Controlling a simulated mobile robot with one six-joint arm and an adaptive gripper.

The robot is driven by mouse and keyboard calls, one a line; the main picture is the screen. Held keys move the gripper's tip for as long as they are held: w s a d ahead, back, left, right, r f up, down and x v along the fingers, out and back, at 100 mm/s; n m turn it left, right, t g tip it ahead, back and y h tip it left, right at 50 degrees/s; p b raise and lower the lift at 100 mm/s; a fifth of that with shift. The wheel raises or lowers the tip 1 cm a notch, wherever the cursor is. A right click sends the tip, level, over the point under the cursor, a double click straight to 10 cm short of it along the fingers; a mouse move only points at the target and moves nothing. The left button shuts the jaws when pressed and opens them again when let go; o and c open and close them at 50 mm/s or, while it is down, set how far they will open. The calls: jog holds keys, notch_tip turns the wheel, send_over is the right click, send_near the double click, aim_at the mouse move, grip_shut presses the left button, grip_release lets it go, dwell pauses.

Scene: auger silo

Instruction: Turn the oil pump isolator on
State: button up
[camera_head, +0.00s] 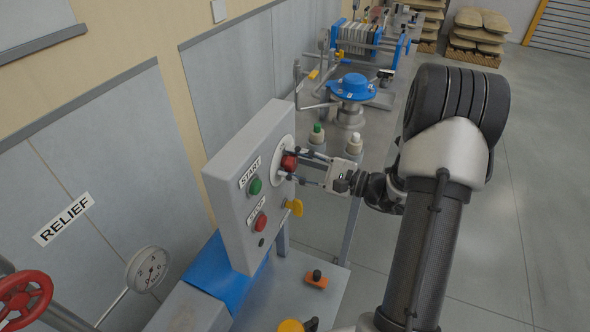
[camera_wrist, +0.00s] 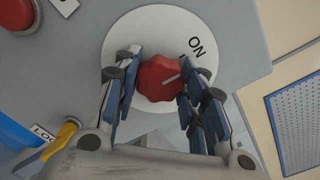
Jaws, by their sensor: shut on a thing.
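The isolator is a red scalloped knob (camera_wrist: 158,78) with a pale pointer line, set on a white round plate (camera_wrist: 122,42) marked ON. In the wrist view its pointer line slants toward the ON lettering, though I cannot tell whether it lines up exactly. In the head view the red knob (camera_head: 289,161) is on the upper right of a grey control box (camera_head: 232,190). My gripper (camera_wrist: 154,88) is shut on the knob, one finger on each side. It also shows in the head view (camera_head: 300,168), reaching in from the right. Part of the plate's lettering is hidden by a finger.
The box also bears a green START button (camera_head: 255,186), a red STOP button (camera_head: 260,222) and a yellow tag or key (camera_head: 294,207). A gauge (camera_head: 147,268) and red handwheel (camera_head: 24,296) are at lower left. Floor at right is open.

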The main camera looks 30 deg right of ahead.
jog(key=shift+n, duration=0.3)
dwell(0.4)
jog(key=o, duration=1.1)
jog(key=shift+s+d, duration=0.1)
jog(key=v, duration=1.1)
jog(key=shift+s+d, duration=0.25)
jog(key=shift+s, duration=0.1)
